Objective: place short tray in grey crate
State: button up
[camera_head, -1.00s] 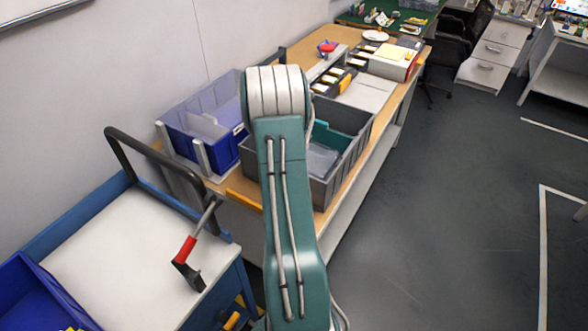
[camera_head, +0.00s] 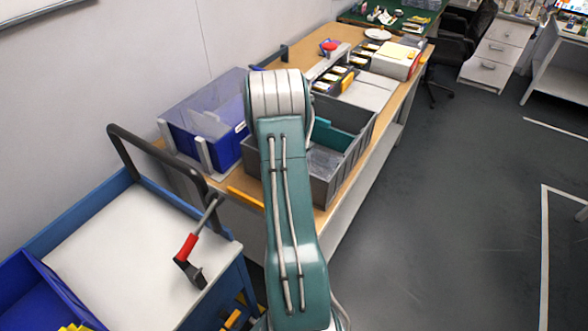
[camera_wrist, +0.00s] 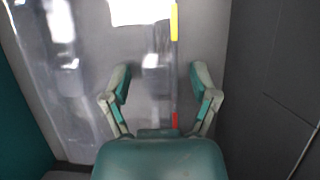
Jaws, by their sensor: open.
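The grey crate (camera_head: 347,172) stands on the wooden bench, partly hidden behind my arm in the head view. A clear tray (camera_head: 322,160) lies low inside it, beside a teal panel (camera_head: 338,137). In the wrist view the clear tray (camera_wrist: 75,90) spreads at the left and centre, with a white label and a yellow and a red mark along its right edge. My gripper (camera_wrist: 161,74) is open above it, one finger over the tray and the other to the right of that edge. I cannot tell whether the fingers touch it. The head view hides my gripper behind my arm.
A blue bin (camera_head: 205,150) with clear sides stands left of the crate. A trolley (camera_head: 125,255) with a black handle stands in front.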

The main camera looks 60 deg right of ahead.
jog(key=shift+r, duration=0.1)
jog(key=v, duration=1.2)
jog(key=shift+w, duration=0.1)
jog(key=w+a+r+t+h, duration=0.1)
jog(key=a+r+t, duration=0.1)
jog(key=a+r, duration=0.45)
jog(key=w+a+r+t, duration=0.1)
jog(key=a+r, duration=0.3)
jog(key=a, duration=0.6)
jog(key=w+a+r+t+h, duration=0.1)
jog(key=a+r+t, duration=0.1)
jog(key=a+r, duration=0.45)
jog(key=s+a+t+y, duration=0.1)
jog(key=s+a+t, duration=0.1)
jog(key=s+a, duration=0.4)
jog(key=s+a+f+t+y, duration=0.1)
jog(key=s+a+t, duration=0.2)
jog(key=s+a, duration=0.4)
jog(key=a, duration=0.8)
jog(key=shift+s, duration=0.35)
jog(key=shift+f, duration=0.1)
